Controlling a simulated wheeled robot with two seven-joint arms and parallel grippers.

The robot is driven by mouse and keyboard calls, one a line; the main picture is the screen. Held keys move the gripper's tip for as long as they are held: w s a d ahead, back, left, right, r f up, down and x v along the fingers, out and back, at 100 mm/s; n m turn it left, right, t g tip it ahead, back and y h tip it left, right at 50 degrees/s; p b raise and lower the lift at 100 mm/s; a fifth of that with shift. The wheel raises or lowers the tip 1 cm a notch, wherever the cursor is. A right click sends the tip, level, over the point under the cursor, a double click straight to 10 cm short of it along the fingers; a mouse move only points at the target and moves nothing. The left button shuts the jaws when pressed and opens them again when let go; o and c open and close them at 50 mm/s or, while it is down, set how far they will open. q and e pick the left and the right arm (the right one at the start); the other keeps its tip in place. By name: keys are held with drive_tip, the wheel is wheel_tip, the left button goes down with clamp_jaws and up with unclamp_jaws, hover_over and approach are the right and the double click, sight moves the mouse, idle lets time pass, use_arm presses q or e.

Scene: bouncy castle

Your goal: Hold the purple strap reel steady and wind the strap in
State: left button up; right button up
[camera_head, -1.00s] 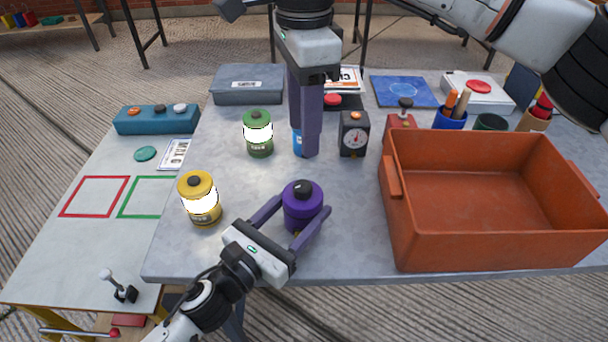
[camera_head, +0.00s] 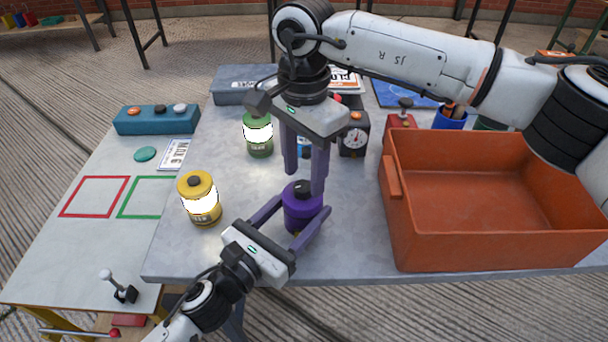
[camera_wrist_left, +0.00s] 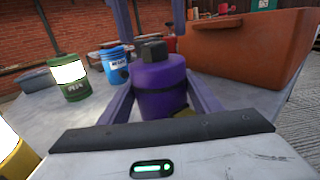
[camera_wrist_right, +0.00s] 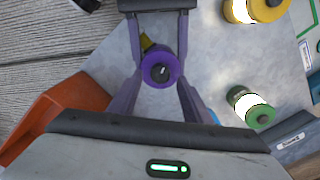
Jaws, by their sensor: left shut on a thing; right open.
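The purple strap reel (camera_head: 301,210) stands upright on the grey table, with a dark knob (camera_head: 303,187) on top. It also shows in the left wrist view (camera_wrist_left: 160,88) and, from above, in the right wrist view (camera_wrist_right: 158,64). A bit of yellow (camera_wrist_right: 147,42) shows at its side, possibly the strap end. My left gripper (camera_head: 300,226) is shut on the reel's body from the front, one finger on each side. My right gripper (camera_head: 304,182) points down over the reel, open, with its fingers apart on either side of the knob and not visibly touching it.
A yellow-capped canister (camera_head: 199,199) and a green one (camera_head: 258,135) stand left of the reel. A large orange bin (camera_head: 490,250) stands to the right. A black dial gauge (camera_head: 353,135) and a blue can (camera_head: 304,148) are behind. Bare table lies between reel and bin.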

drive_tip(key=shift+f, duration=0.95)
drive_tip(key=c, duration=1)
drive_tip(key=shift+c, duration=0.2)
